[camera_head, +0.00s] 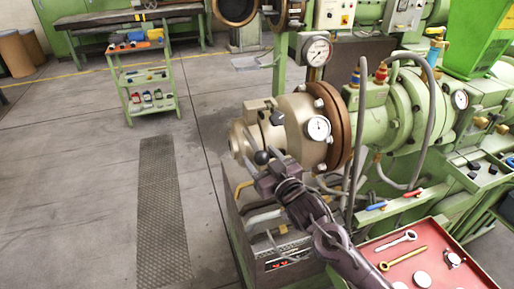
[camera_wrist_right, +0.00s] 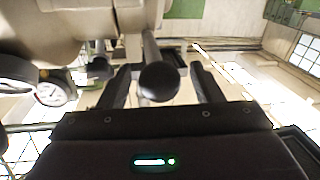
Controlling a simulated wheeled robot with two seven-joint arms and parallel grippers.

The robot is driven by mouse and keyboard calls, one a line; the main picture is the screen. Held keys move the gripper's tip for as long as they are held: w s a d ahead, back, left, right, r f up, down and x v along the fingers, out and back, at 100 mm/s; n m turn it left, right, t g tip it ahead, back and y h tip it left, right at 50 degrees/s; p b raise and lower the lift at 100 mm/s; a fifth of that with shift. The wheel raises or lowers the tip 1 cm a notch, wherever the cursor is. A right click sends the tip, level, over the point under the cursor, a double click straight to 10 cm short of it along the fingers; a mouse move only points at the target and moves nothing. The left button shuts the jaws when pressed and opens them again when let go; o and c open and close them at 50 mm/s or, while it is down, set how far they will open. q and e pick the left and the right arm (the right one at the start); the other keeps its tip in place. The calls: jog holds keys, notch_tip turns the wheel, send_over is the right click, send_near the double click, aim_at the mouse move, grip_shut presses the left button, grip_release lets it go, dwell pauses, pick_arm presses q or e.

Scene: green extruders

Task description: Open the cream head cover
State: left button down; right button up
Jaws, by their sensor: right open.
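The cream head cover (camera_head: 292,122) is a rounded metal housing at the near end of the green extruder, against a brown flange ring, and it looks shut. A lever with a black ball knob (camera_head: 261,157) sticks out from its front. My right gripper (camera_head: 264,151) is at this knob. In the right wrist view the knob (camera_wrist_right: 159,82) sits between the two open fingers, one on each side, with visible gaps. The cream housing (camera_wrist_right: 85,22) fills the upper left there. My left gripper is not in view.
A pressure gauge (camera_head: 318,128) is on the cover's side, and another gauge (camera_head: 317,51) stands above. A red tray (camera_head: 430,255) with wrenches and discs is at lower right.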

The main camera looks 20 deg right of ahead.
aim_at(252, 146)
jog(key=shift+w+a, duration=0.25)
jog(key=shift+w, duration=0.85)
grip_shut()
